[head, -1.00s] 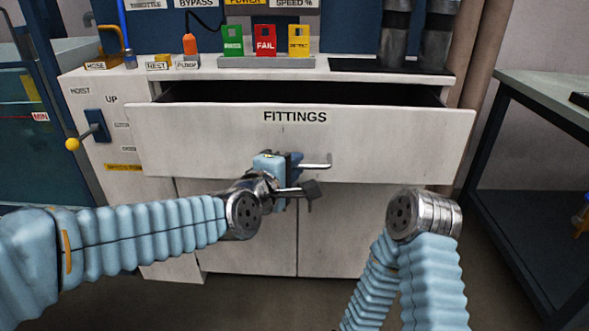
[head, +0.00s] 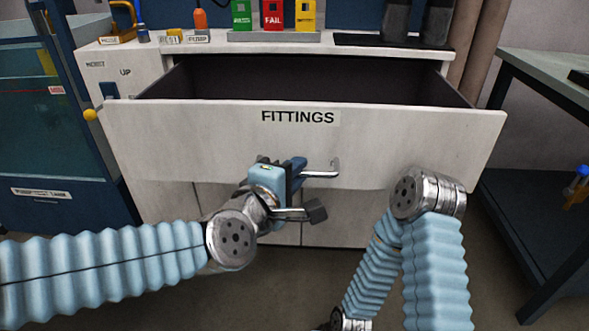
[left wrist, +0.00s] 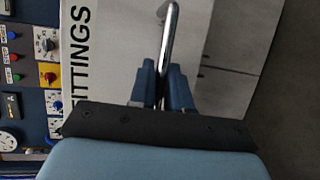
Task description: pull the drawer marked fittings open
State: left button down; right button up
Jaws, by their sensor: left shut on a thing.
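The white drawer marked FITTINGS (head: 200,140) stands well out from the cabinet in the head view, and its dark, empty-looking inside shows behind the front. Its metal bar handle (head: 325,173) is on the lower middle of the front. My left gripper (head: 297,168) is at the handle's left part. In the left wrist view the blue fingers (left wrist: 163,88) close around the handle bar (left wrist: 168,45), one on each side. My right arm (head: 430,195) shows at the lower right of the head view; its gripper is not clearly seen.
The cabinet top (head: 210,47) carries green, red and yellow bins (head: 273,14) and small labelled holders. A lever with a yellow knob (head: 90,114) is close to the drawer's left edge. A dark-framed bench (head: 550,90) stands at the right. Open floor lies below the drawer.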

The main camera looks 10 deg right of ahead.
pick_arm(q)
jog(key=c, duration=1.2)
grip_release()
jog(key=shift+o, duration=0.2)
jog(key=p+v, duration=0.2)
jog(key=v, duration=1.1)
jog(key=shift+s+a, duration=0.25)
jog(key=shift+s, duration=0.05)
